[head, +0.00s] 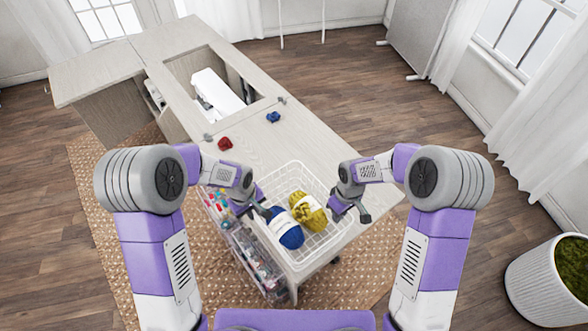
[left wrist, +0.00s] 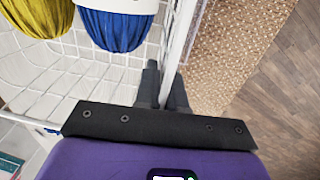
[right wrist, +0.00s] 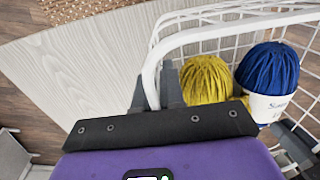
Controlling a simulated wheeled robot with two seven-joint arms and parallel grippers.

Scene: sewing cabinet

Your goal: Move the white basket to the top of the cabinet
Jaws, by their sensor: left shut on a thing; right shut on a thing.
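The white wire basket (head: 292,176) is at the near end of the cabinet in the head view, holding a blue yarn ball (head: 286,232) and a yellow yarn ball (head: 307,212). My left gripper (head: 262,214) is shut on the basket's left rim; the rim (left wrist: 178,50) runs between its fingers in the left wrist view. My right gripper (head: 350,210) is shut on the right rim, and that rim (right wrist: 150,75) shows between its fingers in the right wrist view. The cabinet (head: 325,150) has a pale wood top. Whether the basket's base touches it I cannot tell.
A red item (head: 225,143) and a blue item (head: 273,116) lie on the cabinet top. A white sewing machine (head: 217,95) sits in the recess behind. Open shelves with colourful supplies (head: 258,262) are at the cabinet's near left. A potted plant (head: 550,280) stands at the right.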

